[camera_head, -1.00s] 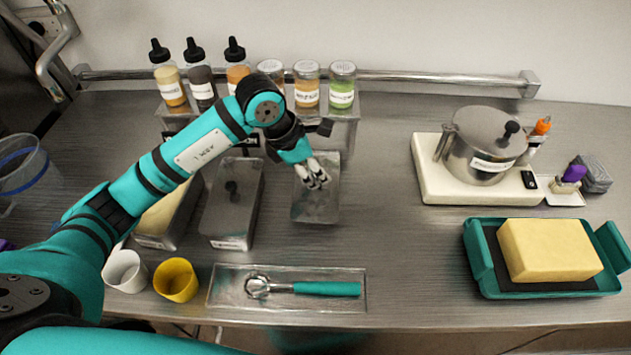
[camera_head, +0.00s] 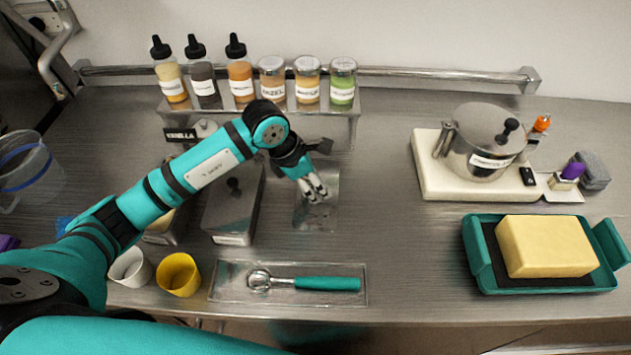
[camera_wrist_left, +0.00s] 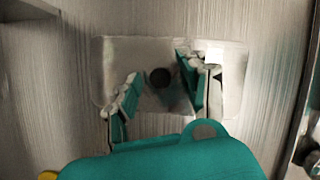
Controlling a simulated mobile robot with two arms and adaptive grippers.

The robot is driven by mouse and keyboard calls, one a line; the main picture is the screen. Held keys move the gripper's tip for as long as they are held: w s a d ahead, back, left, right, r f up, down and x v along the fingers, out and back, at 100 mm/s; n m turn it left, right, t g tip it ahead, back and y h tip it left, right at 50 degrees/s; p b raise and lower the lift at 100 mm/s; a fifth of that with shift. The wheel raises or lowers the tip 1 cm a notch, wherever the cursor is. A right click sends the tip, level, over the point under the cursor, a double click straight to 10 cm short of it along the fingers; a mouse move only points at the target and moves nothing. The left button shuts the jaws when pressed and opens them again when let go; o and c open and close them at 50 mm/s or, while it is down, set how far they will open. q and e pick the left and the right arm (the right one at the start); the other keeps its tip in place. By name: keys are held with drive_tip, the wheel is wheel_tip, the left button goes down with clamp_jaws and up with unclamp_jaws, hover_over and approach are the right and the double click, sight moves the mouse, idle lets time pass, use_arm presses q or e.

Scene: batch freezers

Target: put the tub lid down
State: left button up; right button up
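The tub lid (camera_head: 318,213) is a flat metal plate that appears to lie on the counter right of the tubs. In the left wrist view the lid (camera_wrist_left: 128,62) shows a round black knob (camera_wrist_left: 160,77). My left gripper (camera_head: 315,190) is right over the lid. In the left wrist view my left gripper (camera_wrist_left: 162,90) is open, its fingers apart on either side of the knob. A lidded metal tub (camera_head: 232,215) stands to the left. Another tub (camera_head: 160,237) is mostly hidden behind my arm. My right gripper is out of view.
A scoop (camera_head: 320,284) lies in a shallow tray (camera_head: 225,290) in front of the lid. White (camera_head: 130,268) and yellow (camera_head: 178,275) cups stand left of it. A bottle rack (camera_head: 340,130) is behind.

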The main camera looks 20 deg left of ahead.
use_arm(q)
drive_tip(key=shift+r, duration=0.1)
drive_tip(key=b+v, duration=0.2)
drive_tip(key=v, duration=1)
